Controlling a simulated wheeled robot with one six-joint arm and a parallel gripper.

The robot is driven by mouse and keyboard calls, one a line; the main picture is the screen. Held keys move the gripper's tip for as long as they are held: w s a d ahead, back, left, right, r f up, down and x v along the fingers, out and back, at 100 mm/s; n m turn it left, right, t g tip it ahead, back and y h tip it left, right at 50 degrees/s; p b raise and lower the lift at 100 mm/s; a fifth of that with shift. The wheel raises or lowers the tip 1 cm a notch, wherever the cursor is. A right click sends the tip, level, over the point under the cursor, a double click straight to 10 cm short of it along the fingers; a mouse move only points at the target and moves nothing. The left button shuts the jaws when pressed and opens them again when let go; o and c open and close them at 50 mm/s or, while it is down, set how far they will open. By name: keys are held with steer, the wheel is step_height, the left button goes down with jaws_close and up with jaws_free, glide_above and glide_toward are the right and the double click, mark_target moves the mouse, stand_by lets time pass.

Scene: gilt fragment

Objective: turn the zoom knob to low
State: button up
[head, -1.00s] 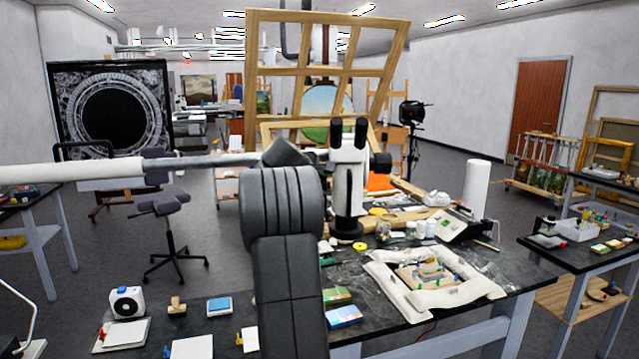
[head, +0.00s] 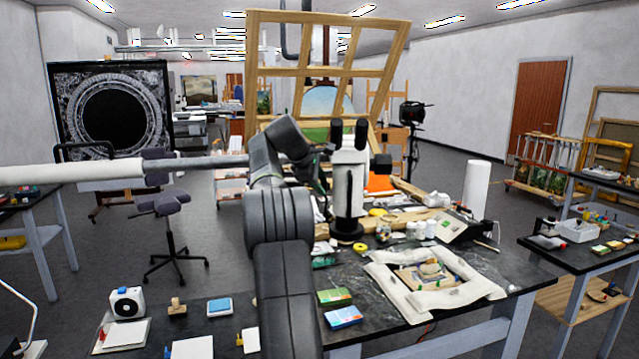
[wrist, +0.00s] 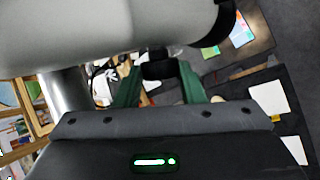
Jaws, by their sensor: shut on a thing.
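The white microscope (head: 350,172) stands upright on the dark bench in the head view, with black twin eyepieces and a black base. A black knob (head: 381,163) shows on its right side. In the wrist view the microscope's pale body (wrist: 90,40) fills the top. My gripper (wrist: 159,66) has its two green fingers shut on a small black knob (wrist: 158,70) below that body. In the head view my gripper is at the microscope's left side, largely hidden by my arm. I cannot read any mark on the knob.
A padded frame with a fragment (head: 430,285) lies on the bench right of the microscope. A white roll (head: 475,187) and several jars stand behind it. Colored boxes (head: 343,316) lie near the front edge. A wooden lattice frame (head: 330,75) hangs behind.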

steer(key=o, duration=1)
steer(key=v, duration=1.3)
steer(key=shift+s+a+r, duration=0.15)
steer(key=shift+s+r, duration=0.05)
steer(key=shift+r, duration=0.1)
